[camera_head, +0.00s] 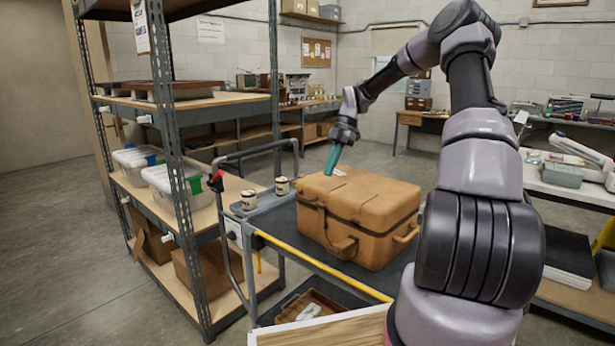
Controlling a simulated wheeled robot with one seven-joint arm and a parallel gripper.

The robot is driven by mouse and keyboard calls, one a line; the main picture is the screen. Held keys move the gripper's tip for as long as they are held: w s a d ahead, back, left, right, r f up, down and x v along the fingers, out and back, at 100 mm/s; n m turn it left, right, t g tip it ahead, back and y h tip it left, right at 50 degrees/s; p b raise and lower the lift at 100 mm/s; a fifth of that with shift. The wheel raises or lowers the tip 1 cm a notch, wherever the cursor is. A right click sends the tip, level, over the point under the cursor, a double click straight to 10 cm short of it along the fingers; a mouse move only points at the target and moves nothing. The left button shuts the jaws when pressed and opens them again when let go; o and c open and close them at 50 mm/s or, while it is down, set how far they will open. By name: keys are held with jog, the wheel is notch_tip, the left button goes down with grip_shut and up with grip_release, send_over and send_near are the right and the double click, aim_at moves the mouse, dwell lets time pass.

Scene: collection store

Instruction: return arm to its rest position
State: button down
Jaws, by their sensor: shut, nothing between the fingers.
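My arm rises on the right and reaches forward and left over the cart. My gripper (331,163), with teal fingers, is shut and empty. It points down by the upper left part of the tan case (372,208). Whether the fingertips touch the lid or hang just above it, I cannot tell. The case is closed and stands on the cart (285,235). A small white patch shows on its lid beside the fingers.
Two small cans (282,185) stand on the cart's left end. A metal shelf unit (170,160) with plastic bins is at left. A workbench (575,190) with tools is at right. A wooden-topped board (330,331) is at the front. Floor is open at far left.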

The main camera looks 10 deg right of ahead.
jog(key=s+a+r+m+t+h, duration=0.2)
jog(key=s+r+m, duration=0.5)
jog(key=s+a+r+m+t+h, duration=0.2)
jog(key=s+r+m, duration=0.4)
jog(key=s+r, duration=0.15)
jog(key=s+r+m+t, duration=0.3)
jog(key=s+m, duration=0.4)
jog(key=s, duration=0.1)
jog(key=s+r+m+t+y, duration=0.1)
jog(key=s+r+m+t, duration=0.2)
jog(key=s+m, duration=0.5)
jog(key=shift+s+d+r, duration=0.3)
jog(key=shift+d+r, duration=0.1)
jog(key=shift+r, duration=0.4)
